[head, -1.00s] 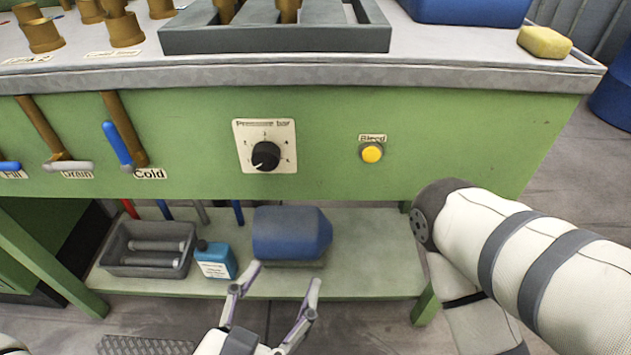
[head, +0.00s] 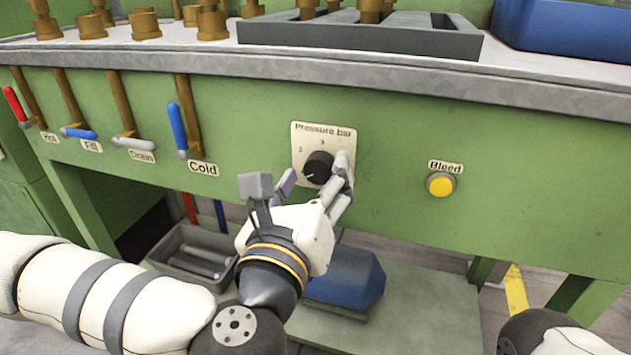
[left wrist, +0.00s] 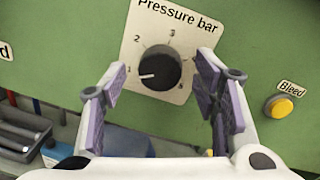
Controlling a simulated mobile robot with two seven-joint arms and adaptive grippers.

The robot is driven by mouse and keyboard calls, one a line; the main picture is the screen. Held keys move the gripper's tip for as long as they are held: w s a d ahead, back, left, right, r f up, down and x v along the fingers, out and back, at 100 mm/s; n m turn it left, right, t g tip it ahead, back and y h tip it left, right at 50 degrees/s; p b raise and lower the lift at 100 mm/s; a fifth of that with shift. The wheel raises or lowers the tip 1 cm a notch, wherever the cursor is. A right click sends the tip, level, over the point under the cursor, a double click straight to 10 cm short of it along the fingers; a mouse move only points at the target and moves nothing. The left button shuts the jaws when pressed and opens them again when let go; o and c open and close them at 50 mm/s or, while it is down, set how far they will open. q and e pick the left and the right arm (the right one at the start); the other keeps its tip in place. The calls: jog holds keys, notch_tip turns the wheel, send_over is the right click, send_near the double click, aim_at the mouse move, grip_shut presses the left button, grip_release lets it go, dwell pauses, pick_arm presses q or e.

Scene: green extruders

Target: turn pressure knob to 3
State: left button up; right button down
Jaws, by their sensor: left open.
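The black pressure knob (head: 318,168) sits on a white dial plate (head: 323,137) on the green panel; it also shows in the left wrist view (left wrist: 160,68). Its white pointer line points left and slightly down, close to the 1 mark. The 3 is at the top of the dial. My left gripper (head: 314,180) is open, with one finger on each side of the knob. In the left wrist view the fingers (left wrist: 160,68) straddle the knob, with gaps visible on both sides. The right gripper is out of view.
A yellow Bleed button (head: 440,185) is right of the dial. The Cold lever (head: 178,128) and other levers are to the left. The worktop edge (head: 400,75) overhangs above. A grey bin (head: 190,255) and a blue container (head: 346,278) sit on the shelf below.

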pick_arm(q)
jog(key=shift+w+d, duration=0.1)
jog(key=shift+w, duration=0.25)
jog(key=shift+c, duration=0.5)
jog(key=c, duration=1.1)
jog(key=shift+o, duration=0.2)
